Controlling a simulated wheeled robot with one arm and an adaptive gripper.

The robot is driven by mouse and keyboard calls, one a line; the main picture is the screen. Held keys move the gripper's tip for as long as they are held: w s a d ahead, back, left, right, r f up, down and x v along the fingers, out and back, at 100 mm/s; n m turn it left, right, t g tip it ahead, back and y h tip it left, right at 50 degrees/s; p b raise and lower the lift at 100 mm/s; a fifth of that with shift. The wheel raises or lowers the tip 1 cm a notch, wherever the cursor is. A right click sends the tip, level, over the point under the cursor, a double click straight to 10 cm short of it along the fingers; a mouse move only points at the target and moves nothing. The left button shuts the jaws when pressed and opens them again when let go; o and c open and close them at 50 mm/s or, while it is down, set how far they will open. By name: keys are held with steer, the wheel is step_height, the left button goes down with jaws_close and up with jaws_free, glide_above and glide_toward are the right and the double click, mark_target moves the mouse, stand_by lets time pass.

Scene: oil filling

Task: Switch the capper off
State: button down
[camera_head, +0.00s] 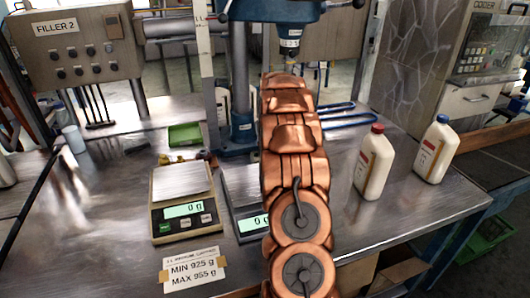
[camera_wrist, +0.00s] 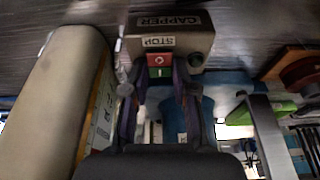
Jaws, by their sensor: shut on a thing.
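The capper's control box (camera_wrist: 195,42) is beige, with a CAPPER label and a STOP label (camera_wrist: 159,41) in the wrist view. A small switch with a red part (camera_wrist: 160,60) and a green part (camera_wrist: 160,72) sits below STOP. My gripper (camera_wrist: 161,80) is at this switch, one finger on each side, and appears shut on it. The contact itself is dim and unclear.
A large cream bottle-like shape (camera_wrist: 50,95) is close at the left of the wrist view. A red-capped bottle (camera_head: 374,165) and a blue-capped bottle (camera_head: 436,150) stand right of my arm. Two scales (camera_head: 183,200) (camera_head: 243,212) and a green tray (camera_head: 185,135) are left of it.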

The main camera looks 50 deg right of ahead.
steer(key=shift+r, duration=0.1)
stand_by(0.3)
steer(key=c, duration=0.9)
jaws_free()
steer(key=v, duration=1.1)
steer(key=shift+s+a+r, duration=0.1)
steer(key=shift+s+r, duration=0.1)
steer(key=shift+r, duration=0.15)
